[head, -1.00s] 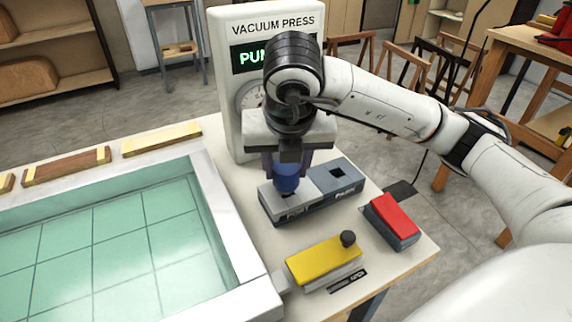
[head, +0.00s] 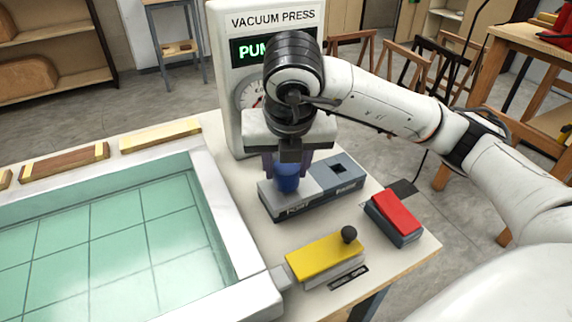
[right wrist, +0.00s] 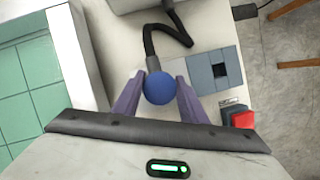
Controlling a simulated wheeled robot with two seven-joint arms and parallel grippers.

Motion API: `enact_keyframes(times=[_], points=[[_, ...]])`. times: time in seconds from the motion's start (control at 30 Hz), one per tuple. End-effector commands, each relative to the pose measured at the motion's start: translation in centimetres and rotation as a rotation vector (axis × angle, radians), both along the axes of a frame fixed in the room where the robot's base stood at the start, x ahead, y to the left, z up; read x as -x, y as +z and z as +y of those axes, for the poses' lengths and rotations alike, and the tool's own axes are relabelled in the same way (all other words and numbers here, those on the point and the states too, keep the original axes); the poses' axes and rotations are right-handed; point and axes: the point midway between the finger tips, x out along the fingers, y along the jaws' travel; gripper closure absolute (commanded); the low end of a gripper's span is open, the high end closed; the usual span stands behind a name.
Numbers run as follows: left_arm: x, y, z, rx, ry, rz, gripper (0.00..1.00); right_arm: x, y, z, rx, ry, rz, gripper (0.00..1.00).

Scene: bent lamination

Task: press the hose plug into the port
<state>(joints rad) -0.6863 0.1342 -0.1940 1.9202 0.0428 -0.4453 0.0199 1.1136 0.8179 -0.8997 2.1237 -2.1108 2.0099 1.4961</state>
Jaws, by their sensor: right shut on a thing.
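The blue hose plug (head: 287,180) is between the fingers of my right gripper (head: 290,172), which is shut on it. In the head view the plug is upright over the light grey left half of the block (head: 288,207), the half with the port lettering. Its lower end meets or nearly meets the block's top, and the port opening is hidden behind it. In the right wrist view the round blue top of the plug (right wrist: 159,88) sits between the purple fingers, with the dark hose (right wrist: 168,40) beyond it. My left gripper is not in view.
The block's right half, marked PARK (head: 338,172), has an empty square hole. The vacuum press (head: 226,100) stands behind. A red switch (head: 396,211), a yellow lever plate (head: 325,258) with a black knob and the green-topped press bed (head: 100,240) lie around.

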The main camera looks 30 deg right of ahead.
Motion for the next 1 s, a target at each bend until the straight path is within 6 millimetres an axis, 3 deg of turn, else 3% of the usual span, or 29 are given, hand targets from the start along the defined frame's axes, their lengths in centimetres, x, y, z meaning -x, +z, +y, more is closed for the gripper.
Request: enact_keyframes(times=[0.87, 0.9, 1.0], points=[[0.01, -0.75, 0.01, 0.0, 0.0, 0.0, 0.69, -0.01, -0.75, 0.0, 0.0, 0.0, 0.0, 0.86], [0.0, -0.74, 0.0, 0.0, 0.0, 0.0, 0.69, 0.0, -0.74, 0.0, 0.0, 0.0, 0.0, 0.58], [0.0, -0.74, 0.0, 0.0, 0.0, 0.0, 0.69, -0.01, -0.74, 0.01, 0.0, 0.0, 0.0, 0.42]])
